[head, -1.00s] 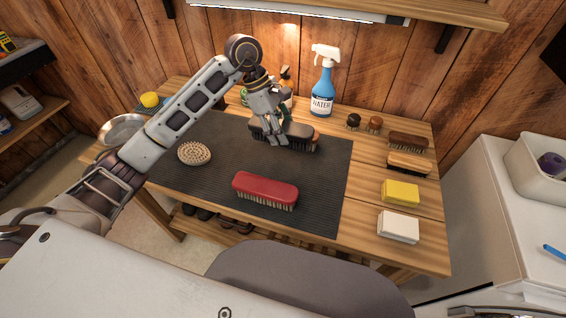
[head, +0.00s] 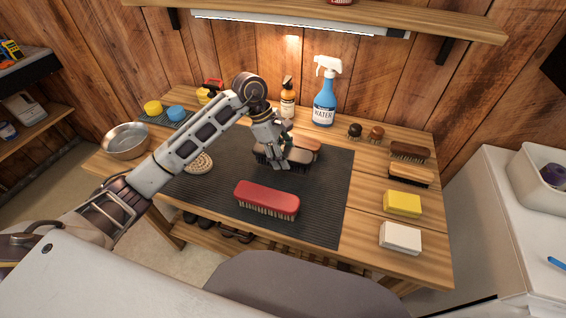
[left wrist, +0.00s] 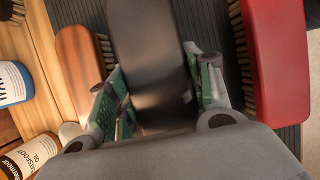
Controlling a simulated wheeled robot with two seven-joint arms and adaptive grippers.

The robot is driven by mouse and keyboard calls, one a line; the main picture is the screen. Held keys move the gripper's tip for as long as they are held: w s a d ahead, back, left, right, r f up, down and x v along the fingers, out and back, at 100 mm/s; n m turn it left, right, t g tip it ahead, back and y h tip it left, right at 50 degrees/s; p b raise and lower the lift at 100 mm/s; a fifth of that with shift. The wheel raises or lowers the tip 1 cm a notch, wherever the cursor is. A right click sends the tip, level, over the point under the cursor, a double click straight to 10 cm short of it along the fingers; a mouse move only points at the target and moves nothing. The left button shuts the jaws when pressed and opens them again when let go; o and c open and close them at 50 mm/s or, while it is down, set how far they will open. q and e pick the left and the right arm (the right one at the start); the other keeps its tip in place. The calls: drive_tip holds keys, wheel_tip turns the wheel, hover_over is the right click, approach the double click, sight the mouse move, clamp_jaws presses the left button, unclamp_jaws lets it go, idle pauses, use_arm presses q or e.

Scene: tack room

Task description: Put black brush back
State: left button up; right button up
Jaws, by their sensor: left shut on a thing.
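The black brush (head: 272,158) is over the dark mat (head: 325,200), between the red brush (head: 267,199) and a brown wooden brush (head: 304,148). My left gripper (head: 280,162) is shut on its black back from above. The left wrist view shows the black back (left wrist: 145,40) between the green-padded fingers (left wrist: 158,95). There the brown brush (left wrist: 80,65) lies close on the left and the red brush (left wrist: 272,60) on the right. The bristles point down; I cannot tell whether they touch the mat. My right gripper is out of view.
A blue water spray bottle (head: 325,92) and an amber bottle (head: 288,97) stand at the back. Small brushes, a yellow sponge (head: 402,203) and a white block (head: 400,238) line the right side. A round brush (head: 199,163) lies left, partly behind my arm. The mat's front right is bare.

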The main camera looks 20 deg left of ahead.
use_arm(q)
drive_tip(key=shift+f, duration=0.35)
wheel_tip(320, 180, down, 2)
drive_tip(key=shift+f, duration=0.65)
drive_tip(key=o, duration=1.2)
drive_tip(key=shift+o, duration=0.2)
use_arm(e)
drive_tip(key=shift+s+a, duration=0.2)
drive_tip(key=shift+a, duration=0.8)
